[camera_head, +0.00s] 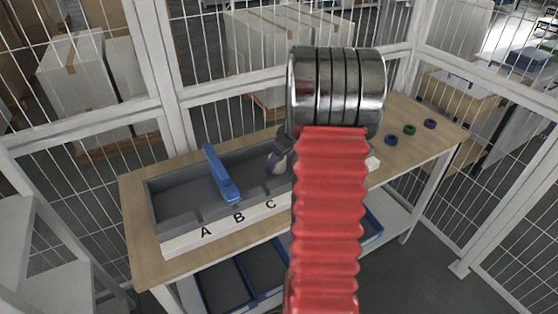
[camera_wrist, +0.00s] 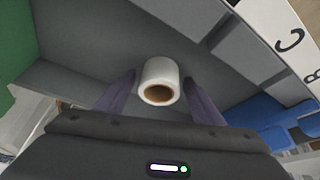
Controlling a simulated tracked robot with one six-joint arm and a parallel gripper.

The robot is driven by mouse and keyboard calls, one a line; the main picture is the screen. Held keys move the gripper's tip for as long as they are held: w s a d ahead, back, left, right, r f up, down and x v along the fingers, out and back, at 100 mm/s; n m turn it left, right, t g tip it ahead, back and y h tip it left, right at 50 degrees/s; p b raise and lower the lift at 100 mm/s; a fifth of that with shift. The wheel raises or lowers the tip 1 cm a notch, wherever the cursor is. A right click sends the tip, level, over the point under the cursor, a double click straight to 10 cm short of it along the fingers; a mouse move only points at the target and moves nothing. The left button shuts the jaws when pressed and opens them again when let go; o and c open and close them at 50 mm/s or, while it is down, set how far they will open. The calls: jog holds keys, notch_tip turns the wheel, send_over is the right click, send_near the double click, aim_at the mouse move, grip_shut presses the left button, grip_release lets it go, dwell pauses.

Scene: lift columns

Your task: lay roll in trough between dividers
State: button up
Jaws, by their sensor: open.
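A small white roll (camera_wrist: 160,75) with a brown core sits between the two fingers of my gripper (camera_wrist: 160,95) in the wrist view. The fingers are open, one on each side, with slight gaps. In the head view my gripper (camera_head: 276,160) is over the right part of the grey trough (camera_head: 165,207), right of the blue divider (camera_head: 222,178). Whether the roll rests on the trough floor is hard to tell. The blue divider (camera_wrist: 265,118) is at the right in the wrist view. A green surface (camera_wrist: 14,80) shows at the left edge there. My arm hides the trough's right end.
The trough's white front strip (camera_head: 238,218) carries letters A, B and C. Blue, green and purple rings (camera_head: 409,130) lie on the right of the wooden table (camera_head: 140,262). Blue-rimmed bins (camera_head: 250,280) stand below. White mesh fencing (camera_head: 165,75) stands behind.

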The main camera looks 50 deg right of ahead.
jog(key=shift+r, duration=0.15)
jog(key=shift+r, duration=0.25)
jog(key=v, duration=1.1)
jog(key=shift+s+r, duration=0.15)
jog(key=shift+r, duration=0.25)
jog(key=a+r, duration=0.3)
jog(key=a, duration=0.8)
jog(key=a+r, duration=0.3)
jog(key=a, duration=0.8)
jog(key=s+a, duration=0.6)
jog(key=a, duration=0.3)
jog(key=s+a+m+t, duration=0.1)
jog(key=s+a, duration=0.5)
jog(key=a, duration=0.3)
jog(key=shift+s+a+f, duration=0.25)
jog(key=shift+s+f, duration=0.1)
